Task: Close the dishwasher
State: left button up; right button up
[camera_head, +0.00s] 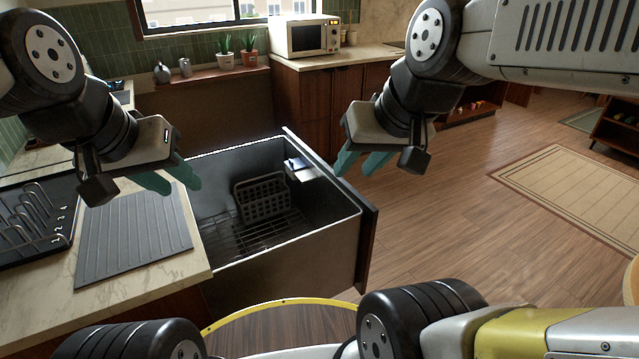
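The dishwasher (336,247) is a drawer type, pulled out from under the counter toward the right. Its open tub shows a dark wire rack and a grey cutlery basket (262,197). Its dark front panel (366,235) faces right, into the room. My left gripper (180,186) is above the counter edge at the tub's left side, with its teal fingers apart and empty. My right gripper (354,171) is above the far part of the front panel, fingers apart and empty. I cannot tell whether it touches the panel.
A dark dish rack (35,222) and a grey ribbed drying mat (134,235) lie on the marble counter (150,277) at left. A microwave (305,36) and potted plants (249,57) stand at the back. Wooden floor right of the drawer is clear up to a rug (575,190).

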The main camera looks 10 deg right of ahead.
aim_at(321, 246)
jog(key=k+u, duration=0.35)
jog(key=k+j+u, duration=0.1)
jog(key=u, duration=0.3)
jog(key=i+l+u, duration=0.2)
jog(key=l, duration=0.7)
jog(key=l+u, duration=0.2)
jog(key=l, duration=0.65)
jog(key=i+l, duration=0.1)
jog(key=l, duration=0.8)
jog(key=i+l, duration=0.1)
jog(key=l, duration=0.75)
